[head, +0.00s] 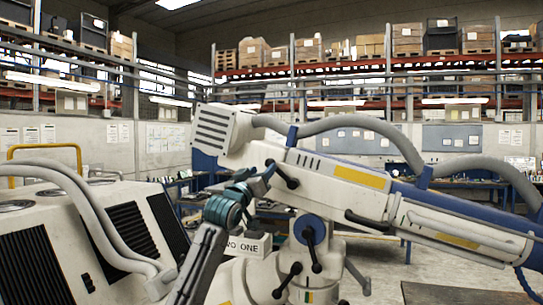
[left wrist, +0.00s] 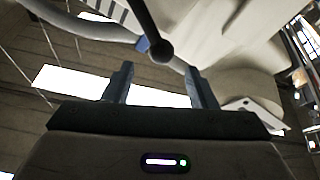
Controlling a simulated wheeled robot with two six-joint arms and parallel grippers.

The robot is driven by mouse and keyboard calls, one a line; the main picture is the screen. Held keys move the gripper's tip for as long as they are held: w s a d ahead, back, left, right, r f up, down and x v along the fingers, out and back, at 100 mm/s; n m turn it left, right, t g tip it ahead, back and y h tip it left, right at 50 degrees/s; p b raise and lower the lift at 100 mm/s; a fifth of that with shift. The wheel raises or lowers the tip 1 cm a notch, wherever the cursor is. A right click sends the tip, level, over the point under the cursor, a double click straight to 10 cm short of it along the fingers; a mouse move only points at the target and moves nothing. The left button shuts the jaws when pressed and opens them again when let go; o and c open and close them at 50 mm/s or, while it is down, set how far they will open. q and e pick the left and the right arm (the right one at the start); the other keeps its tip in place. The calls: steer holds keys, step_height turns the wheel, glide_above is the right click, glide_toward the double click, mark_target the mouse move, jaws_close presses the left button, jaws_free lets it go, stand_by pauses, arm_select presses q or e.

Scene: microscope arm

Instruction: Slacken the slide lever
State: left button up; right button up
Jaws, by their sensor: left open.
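The long white and blue microscope arm (head: 345,175) slopes down to the right in the head view. A black lever with ball ends (head: 284,176), which seems to be the slide lever, sits on its side near the left end. My left gripper (head: 264,180) is just left of this lever, empty. In the left wrist view the two fingers of my left gripper (left wrist: 158,68) stand apart. A black lever knob (left wrist: 161,50) shows between and slightly beyond their tips; I cannot tell whether they touch. My right gripper is not in view.
Other black levers stand close by: one below on the blue pivot (head: 312,246), one lower on the column (head: 287,281), and one to the right (head: 373,221). A white vented cabinet (head: 90,235) with grey hoses fills the left. Shelves with boxes (head: 310,50) are far behind.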

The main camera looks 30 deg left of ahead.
mark_target(270, 163)
arm_select(q)
steer(key=p+x, duration=0.1)
steer(key=x, duration=0.3)
steer(key=shift+s+d+p, duration=0.1)
steer(key=shift+p, duration=0.3)
steer(key=x, duration=0.1)
steer(key=p+x, duration=0.1)
steer(key=x, duration=0.1)
steer(key=shift+f, duration=0.3)
steer(key=shift+p, duration=0.3)
steer(key=shift+c, duration=1.1)
jaws_close()
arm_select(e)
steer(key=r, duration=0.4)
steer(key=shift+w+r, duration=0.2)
